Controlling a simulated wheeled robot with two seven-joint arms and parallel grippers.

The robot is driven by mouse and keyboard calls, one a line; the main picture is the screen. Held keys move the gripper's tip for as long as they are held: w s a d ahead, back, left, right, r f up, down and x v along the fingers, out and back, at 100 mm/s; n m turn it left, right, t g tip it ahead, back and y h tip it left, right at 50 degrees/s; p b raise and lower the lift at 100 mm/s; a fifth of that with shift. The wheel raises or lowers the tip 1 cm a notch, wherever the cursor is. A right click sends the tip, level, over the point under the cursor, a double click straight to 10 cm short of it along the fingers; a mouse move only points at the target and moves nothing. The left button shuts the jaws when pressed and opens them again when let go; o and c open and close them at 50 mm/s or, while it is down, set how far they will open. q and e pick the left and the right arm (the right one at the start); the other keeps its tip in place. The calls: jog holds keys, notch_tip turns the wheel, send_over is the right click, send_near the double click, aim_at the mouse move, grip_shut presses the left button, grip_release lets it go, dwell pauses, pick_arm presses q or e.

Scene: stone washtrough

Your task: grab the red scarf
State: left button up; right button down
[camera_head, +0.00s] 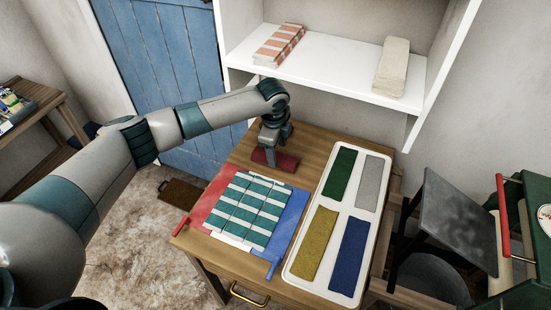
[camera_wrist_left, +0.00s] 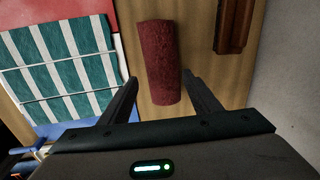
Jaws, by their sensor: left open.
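The red scarf (camera_head: 287,163) is a dark red folded or rolled cloth on the wooden table, near its back edge. In the left wrist view the scarf (camera_wrist_left: 158,50) is a long textured red piece, its near end showing between my fingers. My left gripper (camera_head: 271,150) is over the scarf in the head view and hides part of it. Its jaws (camera_wrist_left: 159,80) are open, one finger on each side of the scarf's near end. I cannot tell how far above the table the fingertips are. My right gripper is not in view.
A green-and-white striped cloth (camera_head: 246,209) lies on a red and blue board in front. A white tray (camera_head: 318,203) with green, grey, yellow and blue cloths stands to the right. A white shelf (camera_head: 340,68) overhangs behind. A brown wooden piece (camera_wrist_left: 234,25) lies beside the scarf.

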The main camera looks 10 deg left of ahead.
aim_at(277, 156)
pick_arm(q)
jog(key=shift+w+a+f+p, duration=0.1)
jog(key=shift+w+f+p, duration=0.1)
jog(key=shift+f+p, duration=0.35)
jog(key=f, duration=0.1)
jog(key=f+p, duration=0.1)
jog(key=shift+w+a+f, duration=0.15)
jog(key=shift+w+f, duration=0.15)
jog(key=shift+f, duration=0.1)
jog(key=shift+w+f, duration=0.1)
jog(key=shift+f, duration=0.45)
jog(key=c, duration=1)
jog(key=shift+o, duration=0.3)
jog(key=shift+r, duration=0.15)
